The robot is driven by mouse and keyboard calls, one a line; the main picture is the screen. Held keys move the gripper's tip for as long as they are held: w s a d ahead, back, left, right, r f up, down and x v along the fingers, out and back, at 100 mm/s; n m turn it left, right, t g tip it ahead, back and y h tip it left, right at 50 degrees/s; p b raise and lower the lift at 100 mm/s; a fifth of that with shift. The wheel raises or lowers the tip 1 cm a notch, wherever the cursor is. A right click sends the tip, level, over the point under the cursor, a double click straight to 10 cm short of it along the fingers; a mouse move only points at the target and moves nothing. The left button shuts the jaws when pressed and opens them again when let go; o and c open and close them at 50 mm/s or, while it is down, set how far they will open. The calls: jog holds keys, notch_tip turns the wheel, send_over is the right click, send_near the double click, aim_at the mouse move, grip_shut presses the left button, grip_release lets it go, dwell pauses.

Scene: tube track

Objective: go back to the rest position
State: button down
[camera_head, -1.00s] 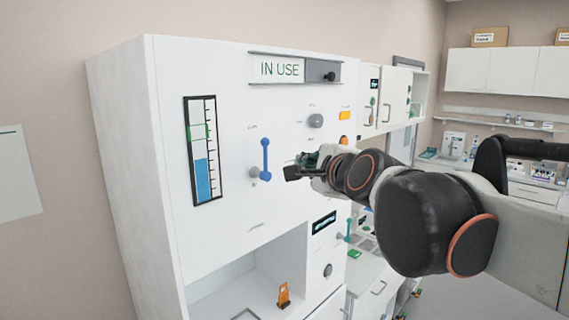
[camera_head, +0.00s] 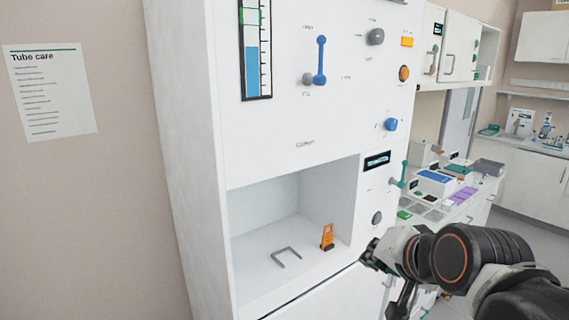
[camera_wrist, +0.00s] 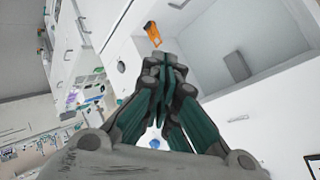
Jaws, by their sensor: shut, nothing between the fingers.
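My gripper (camera_head: 369,258) is at the lower right of the head view, in front of the white cabinet (camera_head: 185,150) and to the right of its open recess. In the wrist view my gripper (camera_wrist: 162,62) shows its green-lined fingers closed together with nothing held between them. The blue lever (camera_head: 321,62) on the cabinet front points up beside the blue level gauge (camera_head: 252,70); my gripper is well below it and apart from it.
An orange clip-like object (camera_head: 328,236) and a grey handle (camera_head: 286,255) are in the recess. A blue knob (camera_head: 390,125) and a teal lever (camera_head: 402,174) are on the right of the panel. A bench (camera_head: 455,212) with equipment stands behind my arm.

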jog(key=s+d+f+n+g+b, duration=0.1)
jog(key=s+f+n+b, duration=0.2)
jog(key=f, duration=0.8)
jog(key=s+d+f+n+g+h+b, duration=0.1)
jog(key=s+d+f+n+g+b, duration=0.1)
jog(key=s+f+n+b, duration=0.2)
jog(key=s+f+b, duration=0.3)
jog(key=f, duration=0.4)
jog(key=shift+d+h, duration=0.2)
jog(key=shift+h, duration=0.1)
